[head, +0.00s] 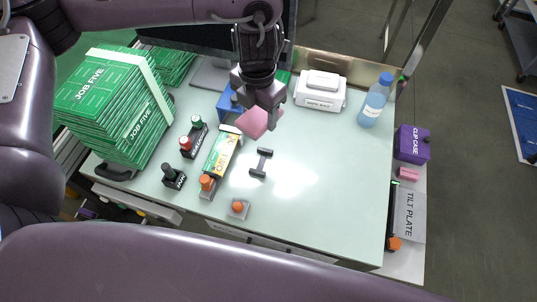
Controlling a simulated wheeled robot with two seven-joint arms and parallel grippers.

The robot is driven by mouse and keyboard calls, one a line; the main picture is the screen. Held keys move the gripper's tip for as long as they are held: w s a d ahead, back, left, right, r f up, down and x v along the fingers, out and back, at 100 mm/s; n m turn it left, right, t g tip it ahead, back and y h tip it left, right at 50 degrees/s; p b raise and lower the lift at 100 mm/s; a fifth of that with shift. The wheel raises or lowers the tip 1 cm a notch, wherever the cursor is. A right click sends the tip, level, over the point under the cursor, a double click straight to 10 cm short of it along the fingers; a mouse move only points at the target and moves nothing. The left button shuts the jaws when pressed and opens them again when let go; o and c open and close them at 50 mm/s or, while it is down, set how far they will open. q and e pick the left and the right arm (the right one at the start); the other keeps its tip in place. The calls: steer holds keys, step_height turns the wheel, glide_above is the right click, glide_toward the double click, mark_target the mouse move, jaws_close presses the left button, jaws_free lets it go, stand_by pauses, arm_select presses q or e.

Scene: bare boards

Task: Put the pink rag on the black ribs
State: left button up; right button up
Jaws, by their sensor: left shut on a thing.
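My left gripper (262,97) reaches in from the top, pointing down over the table. It is shut on the pink rag (257,122), which hangs folded below the fingertips, partly hidden by them. A small black piece with two short bars joined by a thin link (261,163) lies on the table just below the rag in the picture; it looks like the black ribs. The rag appears apart from it and above the table. My right gripper is not in view.
Green JOB FIVE stacks (115,105) stand at the left. A yellow-green box (222,152), black holders with coloured knobs (194,137) and an orange button (238,208) are nearby. A white case (320,92) and blue bottle (375,100) stand behind right. The table's right front is clear.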

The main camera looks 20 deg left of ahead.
arm_select(q)
step_height(320, 180, down, 18)
steer(key=shift+f+b, duration=0.2)
steer(key=shift+b, duration=1)
steer(key=shift+w, duration=0.1)
steer(key=shift+f, duration=0.1)
steer(key=shift+f, duration=0.15)
steer(key=o, duration=0.9)
